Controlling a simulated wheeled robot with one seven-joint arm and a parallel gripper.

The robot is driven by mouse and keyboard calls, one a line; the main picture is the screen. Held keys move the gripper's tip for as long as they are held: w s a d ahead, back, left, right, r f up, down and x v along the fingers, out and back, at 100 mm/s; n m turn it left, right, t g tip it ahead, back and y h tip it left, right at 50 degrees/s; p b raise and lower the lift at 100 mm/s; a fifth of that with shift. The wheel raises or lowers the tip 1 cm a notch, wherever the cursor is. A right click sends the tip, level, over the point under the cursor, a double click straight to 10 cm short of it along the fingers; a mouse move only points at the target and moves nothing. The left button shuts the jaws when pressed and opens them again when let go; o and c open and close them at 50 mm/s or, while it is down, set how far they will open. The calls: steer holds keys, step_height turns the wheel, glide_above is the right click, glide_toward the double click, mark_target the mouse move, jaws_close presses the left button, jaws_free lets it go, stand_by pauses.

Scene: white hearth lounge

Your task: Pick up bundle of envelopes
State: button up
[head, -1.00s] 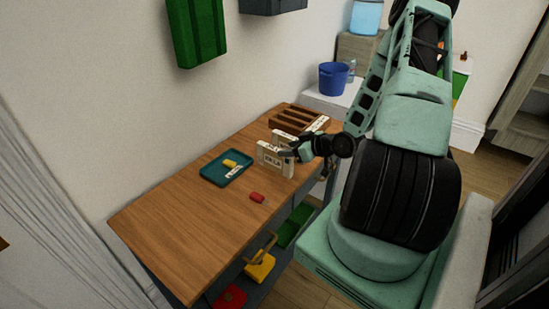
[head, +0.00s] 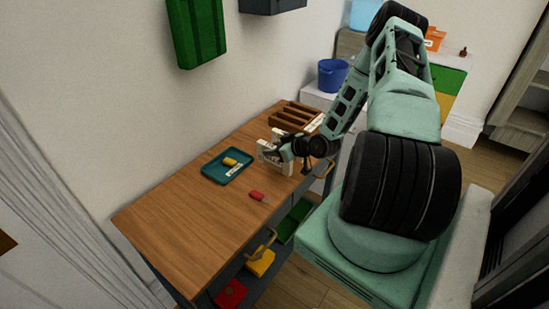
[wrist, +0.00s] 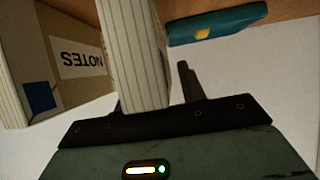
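A pale, striped upright stack (wrist: 133,55), which looks like the bundle of envelopes, rises in front of my gripper in the wrist view. Its label is not visible there. My gripper (head: 283,152) is low over the desk at the white upright blocks. One finger (wrist: 188,82) shows to the right of the stack, with a gap between them; the other finger is mostly hidden by the stack. In the head view the white blocks (head: 267,152) are partly covered by my gripper, so I cannot tell them apart well.
A teal tray (head: 210,178) holding a yellow item (head: 230,162) lies to the left on the wooden desk (head: 190,225). A red item (head: 257,196) lies in front. A brown slotted organiser (head: 290,117) stands behind.

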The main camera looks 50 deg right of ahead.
jaws_close()
steer(key=shift+r, duration=0.1)
